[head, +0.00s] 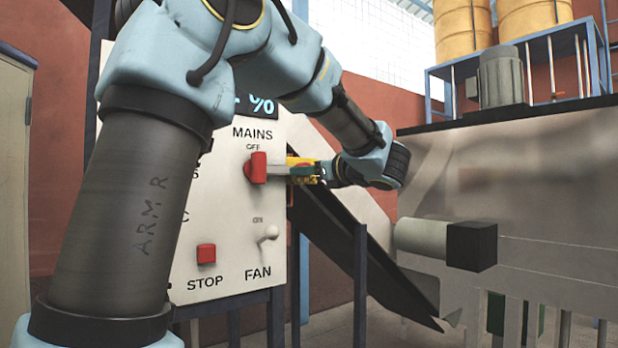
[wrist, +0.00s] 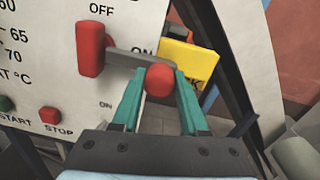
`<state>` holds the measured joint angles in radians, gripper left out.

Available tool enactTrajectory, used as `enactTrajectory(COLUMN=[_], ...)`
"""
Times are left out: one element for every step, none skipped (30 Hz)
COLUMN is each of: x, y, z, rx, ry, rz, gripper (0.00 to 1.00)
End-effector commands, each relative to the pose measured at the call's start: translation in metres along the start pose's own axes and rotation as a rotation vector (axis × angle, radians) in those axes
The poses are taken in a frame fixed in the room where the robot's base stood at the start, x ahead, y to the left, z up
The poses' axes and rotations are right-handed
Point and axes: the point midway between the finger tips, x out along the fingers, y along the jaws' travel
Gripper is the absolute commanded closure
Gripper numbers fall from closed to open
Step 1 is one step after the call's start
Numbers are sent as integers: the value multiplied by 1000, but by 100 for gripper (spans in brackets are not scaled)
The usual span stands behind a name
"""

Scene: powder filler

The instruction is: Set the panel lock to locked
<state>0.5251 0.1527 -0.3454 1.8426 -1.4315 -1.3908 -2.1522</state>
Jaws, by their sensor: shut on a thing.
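The white panel (head: 222,225) carries a red MAINS switch (head: 257,168) with a grey lever reaching right from it. In the wrist view the lever (wrist: 128,60) ends in a red knob (wrist: 160,79). My gripper (head: 303,172) has its green fingers (wrist: 158,96) shut on this knob, one on each side. The lever lies nearly level, on the ON side; OFF is printed above. A yellow plate (wrist: 188,66) with partly hidden dark marks is just behind the knob at the panel's right edge. I cannot tell whether this plate belongs to the panel lock.
A red STOP button (head: 206,254) and a FAN toggle (head: 268,234) sit lower on the panel. A dark sloping chute (head: 350,235) and a motor (head: 440,242) on a metal hopper stand to the right. My arm covers the panel's upper left in the head view.

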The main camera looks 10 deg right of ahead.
Motion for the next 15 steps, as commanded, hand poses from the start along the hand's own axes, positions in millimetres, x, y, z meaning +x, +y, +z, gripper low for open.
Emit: enactTrajectory(x=[1,1,2,2,2,2,2,2,2,2,1,1,1,1,1], y=[4,4,5,5,5,5,5,5,4,4,4,4,4,3,3], z=[0,0,-1,-1,-1,-1,-1,-1,-1,-1,-1,-1,-1,-1,0], rx=[2,2,2,2,2,2,2,2,2,2,2,1,1,1,1], ry=[1,1,1,1,1,2,2,2,2,2,2,1,1,1,1], rz=[14,14,15,16,16,16,16,16,15,14,14,13,12,12,11], gripper=[100,100,100,100,100,52,49,45,41,37,34,30,26,26,26])
